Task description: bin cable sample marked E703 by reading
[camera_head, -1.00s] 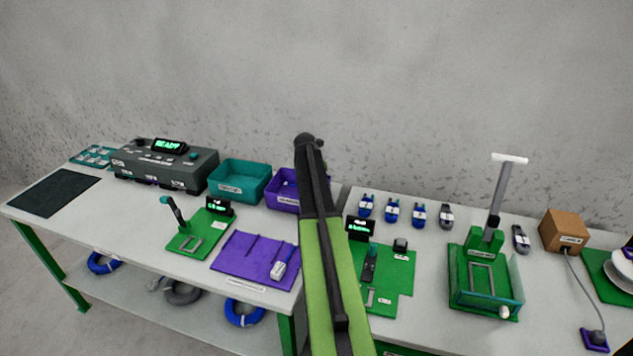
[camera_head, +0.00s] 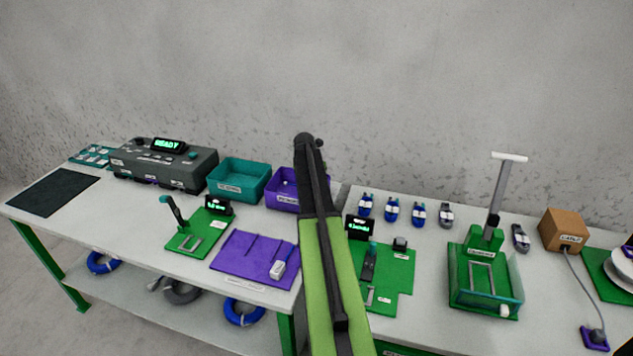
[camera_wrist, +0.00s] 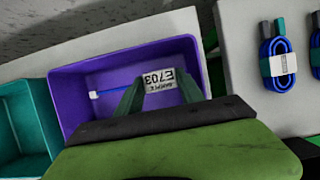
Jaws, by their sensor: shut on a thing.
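A white tag reading E703 (camera_wrist: 160,80) shows upside down between the fingers of my gripper (camera_wrist: 162,93) in the wrist view. A short blue cable sample (camera_wrist: 110,92) with a pale end runs left from the tag. My gripper is shut on this sample, over the purple bin (camera_wrist: 70,80). I cannot tell whether the sample touches the bin floor. In the head view, my arm hides part of the purple bin (camera_head: 282,203); its label is too small to read. The teal bin (camera_head: 238,192) stands to its left, and also shows in the wrist view (camera_wrist: 20,120).
A purple mat (camera_head: 240,262) with a small white-labelled piece (camera_head: 280,268) lies in front of the bins. A grey tester (camera_head: 160,165) reads READY at the back left. Coiled cables (camera_head: 391,210) line the right table, behind a green press (camera_head: 484,270).

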